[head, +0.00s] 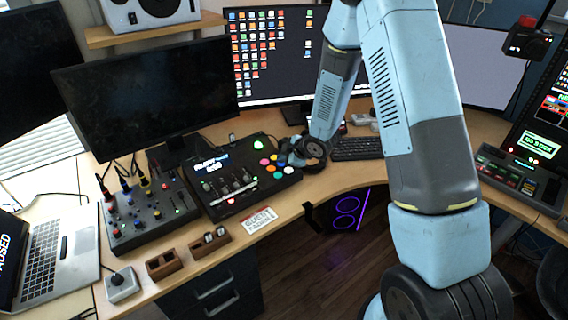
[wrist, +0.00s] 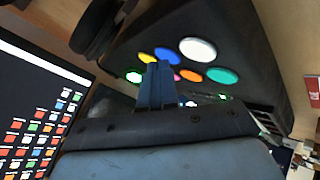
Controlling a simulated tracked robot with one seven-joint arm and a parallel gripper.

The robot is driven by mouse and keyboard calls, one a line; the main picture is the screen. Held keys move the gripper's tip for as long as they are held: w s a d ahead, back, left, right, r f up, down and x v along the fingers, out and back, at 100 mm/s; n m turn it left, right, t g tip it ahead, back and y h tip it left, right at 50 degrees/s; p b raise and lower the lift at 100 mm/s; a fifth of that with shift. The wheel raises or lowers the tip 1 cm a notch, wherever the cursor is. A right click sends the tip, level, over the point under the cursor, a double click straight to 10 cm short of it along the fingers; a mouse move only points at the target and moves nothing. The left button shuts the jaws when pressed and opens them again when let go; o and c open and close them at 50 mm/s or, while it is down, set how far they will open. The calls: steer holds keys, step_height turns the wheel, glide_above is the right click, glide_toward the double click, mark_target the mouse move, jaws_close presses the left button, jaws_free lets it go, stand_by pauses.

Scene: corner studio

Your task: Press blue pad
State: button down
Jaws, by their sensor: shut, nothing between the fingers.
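The blue pad (wrist: 167,56) is a round button on a black control box (head: 225,195). In the wrist view it lies just beyond the tips of my gripper (wrist: 158,68), between a yellow pad (wrist: 146,58) and a large white pad (wrist: 198,49). My gripper's fingers are shut together and empty, pointing at the pad cluster; their tips overlap the area just below the blue pad. I cannot tell whether they touch it. In the head view my wrist (head: 312,150) is low at the right end of the box, and the blue pad is hard to make out.
A mixer (head: 145,215) stands left of the box, a keyboard (head: 358,148) to the right. Monitors (head: 270,60) stand behind. A white card (head: 260,219) lies in front.

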stand_by(0.3)
steer(key=shift+r, duration=0.65)
steer(key=shift+r, duration=0.1)
steer(key=shift+r, duration=2.9)
steer(key=shift+d+r, duration=0.1)
